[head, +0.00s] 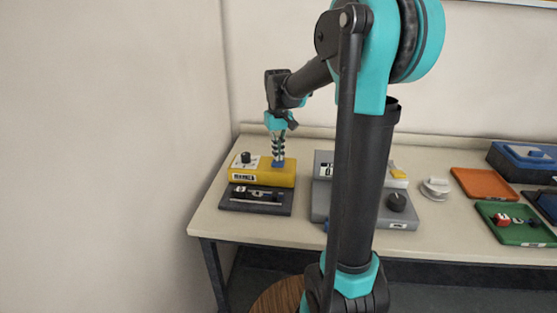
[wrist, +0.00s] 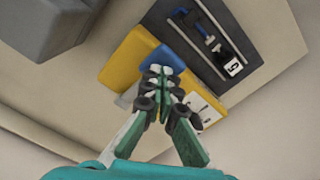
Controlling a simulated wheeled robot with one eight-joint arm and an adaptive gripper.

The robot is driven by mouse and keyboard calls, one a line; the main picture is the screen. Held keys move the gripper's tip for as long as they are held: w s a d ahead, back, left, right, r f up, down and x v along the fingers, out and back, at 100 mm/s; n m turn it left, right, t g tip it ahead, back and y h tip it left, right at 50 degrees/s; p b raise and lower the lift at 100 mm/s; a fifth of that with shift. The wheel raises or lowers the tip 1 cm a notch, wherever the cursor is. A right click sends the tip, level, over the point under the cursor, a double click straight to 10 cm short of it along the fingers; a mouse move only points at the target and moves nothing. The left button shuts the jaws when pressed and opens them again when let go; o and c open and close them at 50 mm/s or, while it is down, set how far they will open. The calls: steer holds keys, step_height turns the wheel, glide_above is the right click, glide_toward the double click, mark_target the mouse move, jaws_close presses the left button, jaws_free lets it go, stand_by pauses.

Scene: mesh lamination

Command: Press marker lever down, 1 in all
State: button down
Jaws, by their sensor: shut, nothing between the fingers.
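A yellow box (head: 268,178) with a dark knob on a white plate (head: 242,165) and a label stands at the left of the table. A blue piece (head: 278,164) is on its top at the right; it shows in the wrist view (wrist: 168,58) too. A dark panel (head: 256,207) with a rail and small fittings lies in front of it; the wrist view shows a blue piece (wrist: 195,31) on it. No part is plainly named as the marker lever. My gripper (head: 279,158) is shut and empty, pointing down over the blue piece on the yellow box. I cannot tell whether it touches.
A grey device with a dark knob (head: 396,201) stands right of the yellow box, partly hidden by my arm. Orange (head: 480,184) and green (head: 510,232) trays and a blue box (head: 525,157) are farther right. A wall is at the left.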

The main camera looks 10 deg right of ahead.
steer(key=shift+r, duration=2.45)
